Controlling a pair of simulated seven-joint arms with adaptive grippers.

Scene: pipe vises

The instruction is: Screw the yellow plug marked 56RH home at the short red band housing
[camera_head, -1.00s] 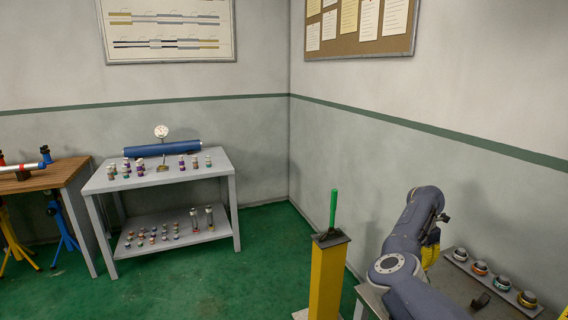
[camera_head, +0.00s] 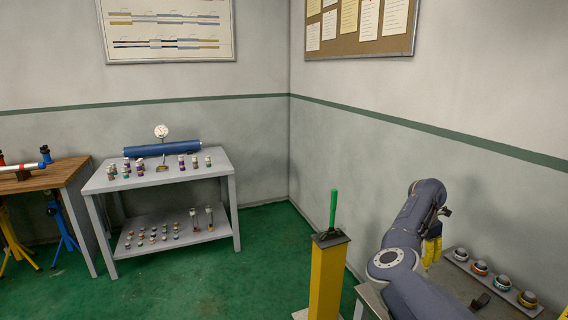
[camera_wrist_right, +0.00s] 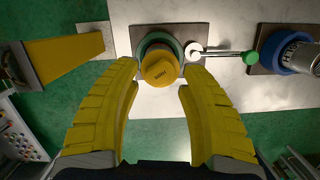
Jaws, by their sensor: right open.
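A round yellow plug (camera_wrist_right: 160,70) shows end-on in the right wrist view, with small dark marking too blurred to read. It sits in a teal ring (camera_wrist_right: 147,42) on a dark plate. My right gripper (camera_head: 432,250) is open, pointing down at the right of the head view. In the wrist view its yellow fingers stand on either side of the plug, with gaps at both sides. Whether the plug is seated or loose in the ring cannot be told. A pipe with a red band (camera_head: 28,168) lies on the wooden bench at far left. My left gripper is not in view.
A white knob and rod with a green end (camera_wrist_right: 250,58) lie close right of the plug, and a blue-collared cylinder (camera_wrist_right: 295,50) stands farther right. A yellow post (camera_head: 327,275) with a green handle stands left of my right arm. A grey rack (camera_head: 462,262) holds several ringed parts.

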